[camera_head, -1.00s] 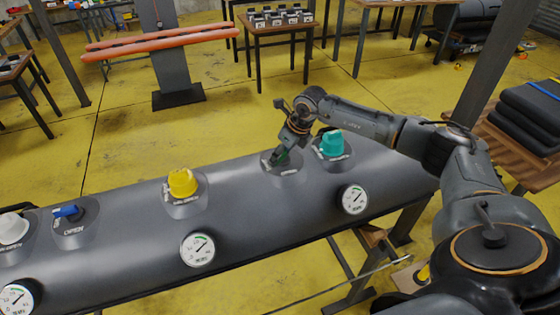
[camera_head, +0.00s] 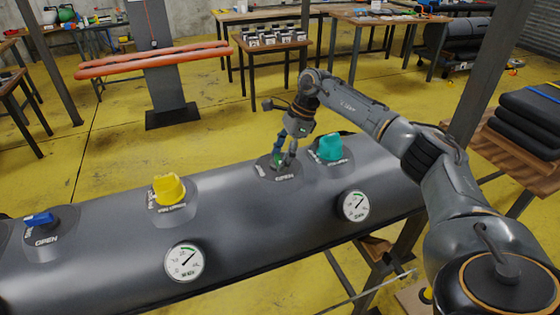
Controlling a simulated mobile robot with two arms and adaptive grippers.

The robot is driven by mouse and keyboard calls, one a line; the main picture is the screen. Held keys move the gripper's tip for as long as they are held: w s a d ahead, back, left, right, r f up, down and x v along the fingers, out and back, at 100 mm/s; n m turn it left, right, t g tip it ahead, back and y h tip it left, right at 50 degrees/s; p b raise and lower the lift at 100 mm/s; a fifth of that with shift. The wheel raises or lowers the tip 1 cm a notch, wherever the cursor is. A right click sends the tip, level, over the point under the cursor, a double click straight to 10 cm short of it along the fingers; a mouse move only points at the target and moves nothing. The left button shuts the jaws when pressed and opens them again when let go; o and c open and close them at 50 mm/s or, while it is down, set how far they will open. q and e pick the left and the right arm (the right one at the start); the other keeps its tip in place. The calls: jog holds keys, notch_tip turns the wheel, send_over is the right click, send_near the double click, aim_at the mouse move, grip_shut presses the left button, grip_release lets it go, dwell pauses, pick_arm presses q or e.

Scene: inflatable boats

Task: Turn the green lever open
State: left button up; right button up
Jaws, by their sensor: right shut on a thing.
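The green lever (camera_head: 280,161) sits on a dark round base on top of the grey inflatable tube, with an OPEN label in front of it. Only a small green part shows; my gripper hides the rest. My right gripper (camera_head: 284,156) comes down on it from above and is shut on it. The lever's exact angle cannot be told. My left gripper is not in view.
A teal knob (camera_head: 329,148) stands close to the right of the lever. A yellow knob (camera_head: 169,189) and a blue lever (camera_head: 39,219) are further left on the grey tube (camera_head: 230,215). Gauges (camera_head: 184,262) sit on its near side.

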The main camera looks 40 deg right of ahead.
jog(key=shift+d+n, duration=0.1)
jog(key=shift+n, duration=0.5)
jog(key=shift+g+b, duration=0.3)
jog(key=o, duration=1.1)
jog(key=shift+o, duration=0.2)
jog(key=v, duration=1.2)
